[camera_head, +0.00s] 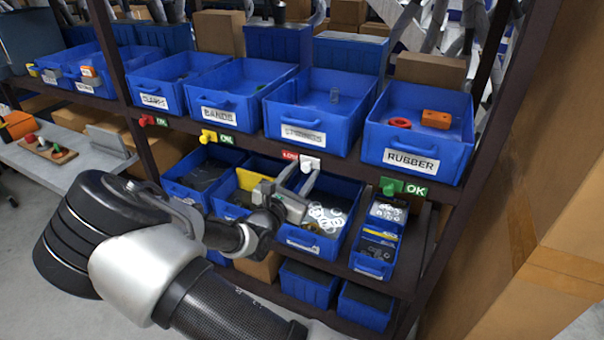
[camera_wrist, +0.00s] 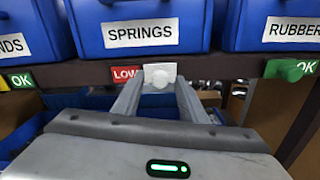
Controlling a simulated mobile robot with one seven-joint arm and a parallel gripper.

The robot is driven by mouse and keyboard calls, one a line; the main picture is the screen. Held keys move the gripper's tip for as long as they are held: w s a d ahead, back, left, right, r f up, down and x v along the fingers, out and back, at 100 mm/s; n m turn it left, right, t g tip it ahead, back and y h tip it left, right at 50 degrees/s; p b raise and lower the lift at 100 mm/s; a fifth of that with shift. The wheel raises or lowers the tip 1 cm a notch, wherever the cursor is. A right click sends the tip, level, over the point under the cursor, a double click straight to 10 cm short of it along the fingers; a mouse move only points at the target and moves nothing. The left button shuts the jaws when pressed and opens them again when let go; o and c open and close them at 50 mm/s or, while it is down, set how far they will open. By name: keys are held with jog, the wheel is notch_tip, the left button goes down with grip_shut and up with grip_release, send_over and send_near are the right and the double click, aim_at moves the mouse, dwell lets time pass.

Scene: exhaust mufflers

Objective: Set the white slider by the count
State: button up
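The white slider (camera_head: 310,163) sits on the dark shelf rail under the bin labelled SPRINGS (camera_head: 304,137). A red LOW tag (camera_head: 290,155) shows at its left. In the wrist view the white slider (camera_wrist: 160,75) has a round knob, and the red LOW tag (camera_wrist: 125,74) is beside it. My gripper (camera_wrist: 160,88) is open, its two fingers pointing at the slider, one on each side of the knob; I cannot tell whether they touch it.
The rail also carries a red slider (camera_head: 146,121), a yellow slider (camera_head: 208,136) with OK and a green slider (camera_head: 391,186) with OK. The RUBBER bin (camera_head: 411,161) holds orange-red pieces. Lower blue bins sit close below my gripper. A dark upright post stands at right.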

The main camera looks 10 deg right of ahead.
aim_at(289, 156)
grip_shut()
jog(key=w+a, duration=0.2)
jog(key=a, duration=0.1)
jog(key=w+a, duration=0.1)
jog(key=a, duration=0.1)
jog(key=shift+w+a+p, duration=0.2)
jog(key=shift+w+p, duration=0.1)
jog(key=shift+w, duration=0.1)
grip_release()
jog(key=shift+a, duration=0.1)
jog(key=v, duration=1.7)
jog(key=shift+s, duration=0.15)
